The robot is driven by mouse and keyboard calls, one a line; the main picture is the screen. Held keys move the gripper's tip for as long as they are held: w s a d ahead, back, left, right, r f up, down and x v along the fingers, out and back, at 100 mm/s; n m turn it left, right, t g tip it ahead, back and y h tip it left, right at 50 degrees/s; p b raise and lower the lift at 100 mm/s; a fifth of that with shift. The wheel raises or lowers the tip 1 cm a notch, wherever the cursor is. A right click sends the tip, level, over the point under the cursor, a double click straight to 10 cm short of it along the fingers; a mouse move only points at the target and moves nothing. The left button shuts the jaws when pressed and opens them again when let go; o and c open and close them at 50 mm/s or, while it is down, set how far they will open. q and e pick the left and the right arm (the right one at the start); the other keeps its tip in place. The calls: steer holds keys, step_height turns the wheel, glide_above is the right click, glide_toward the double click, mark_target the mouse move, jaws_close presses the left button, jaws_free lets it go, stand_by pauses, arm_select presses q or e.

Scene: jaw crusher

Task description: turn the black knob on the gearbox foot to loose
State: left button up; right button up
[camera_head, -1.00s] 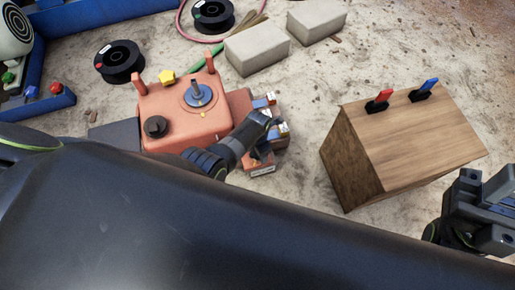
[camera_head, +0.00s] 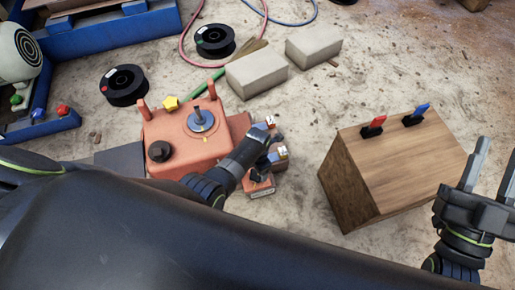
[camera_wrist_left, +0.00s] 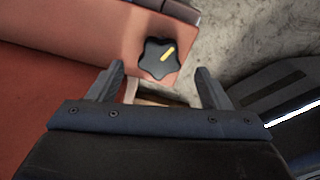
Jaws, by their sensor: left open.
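The orange gearbox (camera_head: 190,145) stands left of centre in the head view. In the left wrist view, a black star-shaped knob (camera_wrist_left: 157,60) with a yellow mark sits on an orange foot surface (camera_wrist_left: 95,30). The mark points up and right. My left gripper (camera_wrist_left: 160,82) is open, its fingers on either side below the knob, apart from it. In the head view my left gripper (camera_head: 266,150) is at the gearbox's right side; I cannot make out the star knob there. My right gripper (camera_head: 496,158) is open and empty at the right edge.
A wooden box (camera_head: 400,170) with a red switch (camera_head: 374,126) and a blue switch (camera_head: 416,114) stands to the right. Pale blocks (camera_head: 256,74), black spools (camera_head: 123,85) and a hose (camera_head: 185,50) lie behind. Bare ground lies between gearbox and box.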

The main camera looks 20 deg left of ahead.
arm_select(q)
step_height(320, 180, up, 2)
steer(key=shift+r+p, duration=0.1)
steer(key=shift+p, duration=0.55)
arm_select(e)
step_height(320, 180, down, 16)
steer(key=d+m+g+p, duration=0.1)
steer(key=m+g, duration=0.1)
steer(key=g, duration=0.9)
arm_select(q)
step_height(320, 180, up, 10)
steer(key=p, duration=0.4)
steer(key=shift+p, duration=0.4)
arm_select(e)
steer(key=s+a+f+g+y, duration=0.1)
steer(key=s+a+f+g, duration=0.1)
steer(key=s+f+g, duration=0.8)
steer(key=shift+s+a+f+m+g, duration=0.2)
steer(key=shift+s+f+m+g, duration=0.2)
steer(key=shift+s+f, duration=1.05)
arm_select(q)
steer(key=shift+r, duration=0.1)
arm_select(e)
steer(key=shift+w+f, duration=0.25)
